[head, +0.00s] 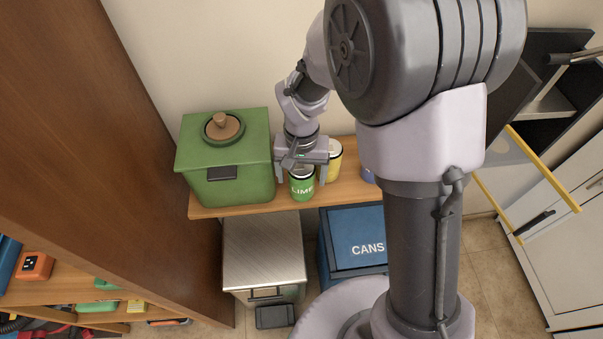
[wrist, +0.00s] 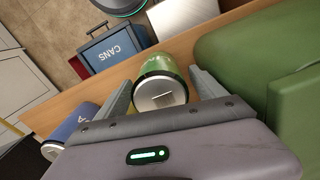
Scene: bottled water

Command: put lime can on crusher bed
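The lime can (head: 302,187), green with a pale lid, stands upright on the wooden shelf (head: 228,211). It also shows in the wrist view (wrist: 160,88), between my fingers. My gripper (head: 300,177) is open around the can, with one finger on each side; in the head view gaps show between fingers and can. It also shows in the wrist view (wrist: 160,95). I cannot identify the crusher bed for certain; a dark open frame (head: 548,55) with yellow bars is at the upper right, partly hidden by my arm.
A green lidded box (head: 228,165) stands close left of the can. A yellow can (head: 331,165) is just right and behind. A blue can (wrist: 72,125) is further along the shelf. Below are a blue CANS bin (head: 352,235) and a metal-topped bin (head: 262,250).

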